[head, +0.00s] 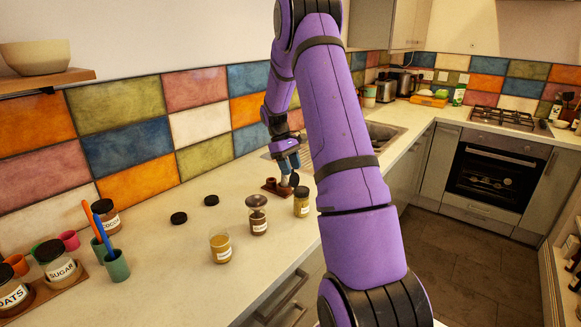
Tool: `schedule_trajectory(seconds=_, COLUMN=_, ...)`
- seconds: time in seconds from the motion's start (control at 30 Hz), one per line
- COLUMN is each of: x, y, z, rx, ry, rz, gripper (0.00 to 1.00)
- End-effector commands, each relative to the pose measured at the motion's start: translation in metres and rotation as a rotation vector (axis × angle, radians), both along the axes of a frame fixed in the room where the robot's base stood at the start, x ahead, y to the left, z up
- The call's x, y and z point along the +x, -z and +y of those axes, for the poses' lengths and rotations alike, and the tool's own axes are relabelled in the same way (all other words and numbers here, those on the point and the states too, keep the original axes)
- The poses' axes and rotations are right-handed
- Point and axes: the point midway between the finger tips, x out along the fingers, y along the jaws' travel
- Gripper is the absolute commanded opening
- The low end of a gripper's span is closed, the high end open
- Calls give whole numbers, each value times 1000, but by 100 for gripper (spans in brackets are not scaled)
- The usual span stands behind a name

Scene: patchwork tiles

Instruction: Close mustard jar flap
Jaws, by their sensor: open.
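A small glass jar with yellow-green contents (302,204) stands upright on the counter, right of the other jars. A dark round piece (293,180) shows at its upper left; I cannot tell if it is a flap joined to this jar. Another glass jar with mustard-yellow contents (220,249) stands nearer, with no lid seen on it. The labels are too small to read, so I cannot tell which jar is the mustard. My gripper (290,166) points down just behind and left of the yellow-green jar, open, its fingertips partly hard to make out.
Loose black lids (179,218) lie on the counter (180,270). A brown wooden piece (273,187) is under my gripper. Sugar jar (58,266), green cup (117,266) and other jars are at left. The sink (384,135) is behind.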

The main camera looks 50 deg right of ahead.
Motion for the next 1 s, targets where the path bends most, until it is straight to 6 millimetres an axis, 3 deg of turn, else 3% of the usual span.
schedule_trajectory(seconds=0.27, x=0, y=1, z=0, rx=0, ry=0, rz=0, gripper=45)
schedule_trajectory(seconds=0.47, x=0, y=1, z=0, rx=0, ry=0, rz=0, gripper=1)
schedule_trajectory(seconds=1.0, x=-11, y=-2, z=-1, rx=10, ry=3, rz=-126, gripper=0)
